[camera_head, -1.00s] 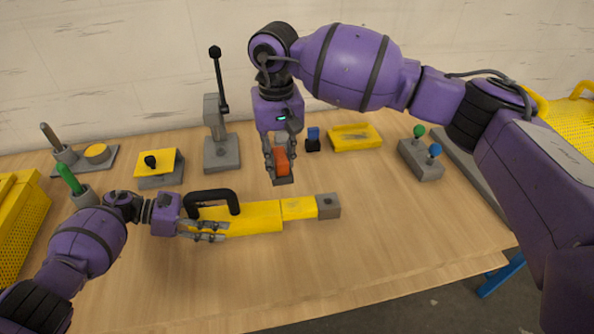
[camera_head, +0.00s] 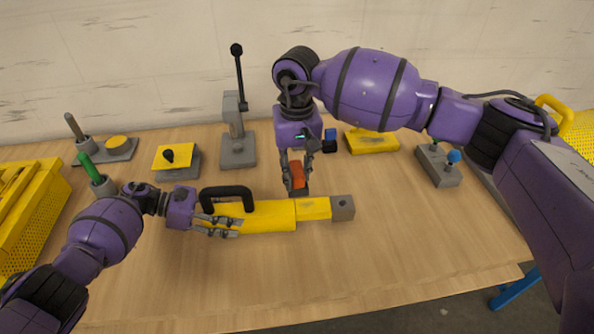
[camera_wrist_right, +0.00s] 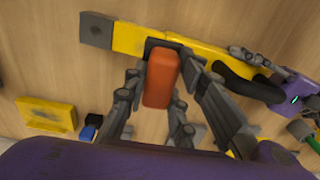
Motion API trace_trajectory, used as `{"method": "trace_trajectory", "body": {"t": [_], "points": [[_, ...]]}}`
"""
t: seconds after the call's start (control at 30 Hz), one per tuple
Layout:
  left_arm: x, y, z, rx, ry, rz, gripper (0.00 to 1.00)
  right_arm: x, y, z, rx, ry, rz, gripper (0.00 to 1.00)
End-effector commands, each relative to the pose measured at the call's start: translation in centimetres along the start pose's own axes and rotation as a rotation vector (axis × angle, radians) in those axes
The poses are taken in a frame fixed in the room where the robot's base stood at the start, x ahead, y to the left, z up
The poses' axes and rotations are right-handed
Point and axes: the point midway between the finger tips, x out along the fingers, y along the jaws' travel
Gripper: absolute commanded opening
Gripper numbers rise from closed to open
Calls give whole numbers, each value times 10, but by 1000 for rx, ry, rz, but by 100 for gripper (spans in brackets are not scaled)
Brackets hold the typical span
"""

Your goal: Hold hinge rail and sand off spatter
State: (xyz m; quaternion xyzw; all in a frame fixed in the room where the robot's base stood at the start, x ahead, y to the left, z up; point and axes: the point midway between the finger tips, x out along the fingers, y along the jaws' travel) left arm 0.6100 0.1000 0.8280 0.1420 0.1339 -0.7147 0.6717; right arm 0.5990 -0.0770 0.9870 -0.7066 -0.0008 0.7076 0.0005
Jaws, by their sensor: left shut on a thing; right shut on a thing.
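The hinge rail (camera_head: 270,218) is a long yellow bar with a black handle and a grey end block, lying crosswise over the table. Faint dark marks show on its right section. My left gripper (camera_head: 230,226) is shut on the rail's left part, below the handle. My right gripper (camera_head: 297,186) is shut on an orange sanding block (camera_head: 297,173) with a dark base, at the rail's back edge near mid-length. In the right wrist view the orange block (camera_wrist_right: 160,80) sits between the fingers, its dark end overlapping the rail (camera_wrist_right: 132,39). I cannot tell whether they touch.
Behind the rail stand a grey lever stand (camera_head: 237,150), a yellow-topped block (camera_head: 175,160), a small blue-topped block (camera_head: 330,140) and a yellow plate (camera_head: 372,141). A yellow perforated bin (camera_head: 35,220) is at left. The table front is clear.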

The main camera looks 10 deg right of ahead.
Motion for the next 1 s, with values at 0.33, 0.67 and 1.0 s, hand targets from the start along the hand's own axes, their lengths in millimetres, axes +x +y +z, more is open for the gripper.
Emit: {"method": "trace_trajectory", "body": {"t": [0.33, 0.67, 1.0], "points": [[0, 0, 1, 1, -1, -1, 0, 10, 0, 0, 1, -2, 1, 0], [0, 0, 1, 1, -1, -1, 0, 39, 1, 0, 1, -1, 1, 0], [0, 0, 1, 1, -1, -1, 0, 72, 1, 0, 1, -2, 2, 0]]}}
